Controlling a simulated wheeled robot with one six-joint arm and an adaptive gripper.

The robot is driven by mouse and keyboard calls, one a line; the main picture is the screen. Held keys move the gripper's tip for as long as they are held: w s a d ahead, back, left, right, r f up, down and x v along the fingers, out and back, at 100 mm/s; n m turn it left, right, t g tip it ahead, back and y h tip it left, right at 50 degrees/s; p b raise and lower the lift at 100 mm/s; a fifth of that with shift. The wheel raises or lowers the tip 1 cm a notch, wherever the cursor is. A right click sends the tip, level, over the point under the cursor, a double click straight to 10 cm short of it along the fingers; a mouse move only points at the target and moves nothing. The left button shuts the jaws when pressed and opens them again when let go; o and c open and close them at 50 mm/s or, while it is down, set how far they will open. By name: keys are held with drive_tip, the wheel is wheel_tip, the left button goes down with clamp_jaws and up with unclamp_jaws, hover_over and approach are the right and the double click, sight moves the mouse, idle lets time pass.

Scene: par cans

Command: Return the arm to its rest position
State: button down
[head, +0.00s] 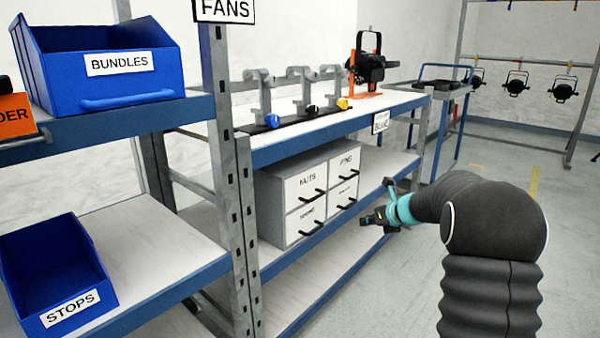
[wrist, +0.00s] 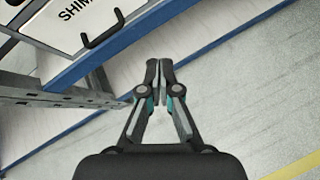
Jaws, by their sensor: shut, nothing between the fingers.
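My gripper (head: 376,217) is at the end of my dark, sleeved arm, in front of the lower shelf of the rack on the right side of the head view. In the wrist view my gripper (wrist: 159,68) is shut, its two fingertips together with nothing between them. Below and behind it in that view are grey floor and the rack's blue shelf edge (wrist: 125,47). It looks apart from the shelf and the drawers.
A grey drawer cabinet (head: 293,213) stands on the lower shelf. Clamps (head: 305,90) and a black lamp (head: 368,68) sit on the upper shelf. Blue bins labelled BUNDLES (head: 130,85) and STOPS (head: 60,270) are at left. Floor (head: 500,170) behind my arm is clear.

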drive_tip(key=s+d+m+t+h, duration=0.25)
drive_tip(key=d+m+h, duration=0.55)
drive_tip(key=m, duration=0.9)
drive_tip(key=s+d+r+m+g+h, duration=0.1)
drive_tip(key=s+m+g, duration=0.1)
drive_tip(key=s+m, duration=0.35)
drive_tip(key=s+d+r+m+g+h, duration=0.1)
drive_tip(key=s+d+r+m+g, duration=0.1)
drive_tip(key=s+m, duration=0.4)
drive_tip(key=s+a+r+m+y, duration=0.1)
drive_tip(key=s+a+m, duration=0.2)
drive_tip(key=s+a, duration=0.3)
drive_tip(key=s+a+r+m+g+y+p, duration=0.1)
drive_tip(key=s+a+m, duration=0.3)
drive_tip(key=s, duration=1.2)
drive_tip(key=s+a+r+m+g+y, duration=0.1)
drive_tip(key=s+a+r+m+y, duration=0.1)
drive_tip(key=s+a, duration=0.6)
drive_tip(key=s+m, duration=0.1)
drive_tip(key=s, duration=0.2)
drive_tip(key=shift+s+a+r+y+p, duration=0.15)
drive_tip(key=shift+s+a+y+p, duration=0.15)
drive_tip(key=shift+a, duration=0.1)
